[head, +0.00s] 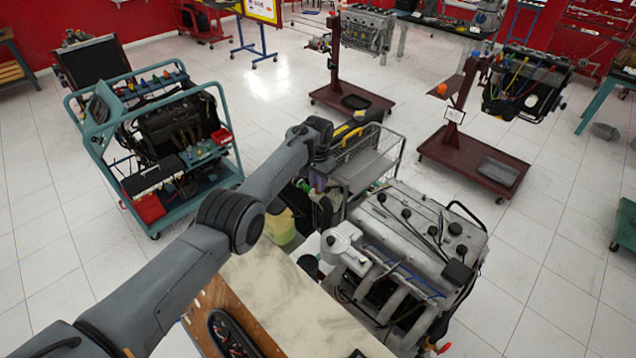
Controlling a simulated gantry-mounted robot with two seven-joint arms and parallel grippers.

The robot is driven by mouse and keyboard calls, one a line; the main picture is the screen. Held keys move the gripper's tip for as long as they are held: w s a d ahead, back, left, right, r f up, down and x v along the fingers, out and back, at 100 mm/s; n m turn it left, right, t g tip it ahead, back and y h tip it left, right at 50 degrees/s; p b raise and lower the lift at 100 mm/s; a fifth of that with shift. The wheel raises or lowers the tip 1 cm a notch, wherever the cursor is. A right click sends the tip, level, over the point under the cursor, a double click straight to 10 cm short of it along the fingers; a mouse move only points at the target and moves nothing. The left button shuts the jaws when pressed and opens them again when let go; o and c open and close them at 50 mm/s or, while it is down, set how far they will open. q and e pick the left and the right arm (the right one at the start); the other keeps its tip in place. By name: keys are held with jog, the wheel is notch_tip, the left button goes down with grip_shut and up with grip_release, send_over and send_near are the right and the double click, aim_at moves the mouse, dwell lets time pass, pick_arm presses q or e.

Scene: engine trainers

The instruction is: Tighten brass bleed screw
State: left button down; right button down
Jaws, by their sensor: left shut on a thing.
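The grey engine (410,235) stands right of centre, with a pale housing (343,240) at its left end. I cannot make out the brass bleed screw; it is too small or hidden. My left arm reaches in from the lower left, bends at a dark elbow and ends in a dark wrist above and left of the engine. My left gripper (321,187) hangs below that wrist and shows poorly against clutter. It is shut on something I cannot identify. Whether it touches the engine is unclear. My right gripper is not in view.
A pale-topped bench (285,300) stands in front of the engine. A wire-sided cart (375,165) stands behind it. A teal engine trainer (95,170) stands at left; red-based stands (470,165) are at the back. White floor is open at right.

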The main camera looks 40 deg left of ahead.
pick_arm(q)
jog(key=m+b, duration=0.1)
jog(key=m, duration=0.3)
jog(key=shift+m, duration=0.3)
jog(key=m+b, duration=0.2)
jog(key=m, duration=0.3)
jog(key=shift+f, duration=0.1)
jog(key=m+b, duration=0.2)
jog(key=m, duration=0.4)
jog(key=shift+m+b, duration=0.3)
jog(key=shift+m, duration=0.1)
jog(key=m, duration=0.2)
jog(key=shift+m+b, duration=0.4)
jog(key=shift+m, duration=0.4)
jog(key=c, duration=1)
grip_release()
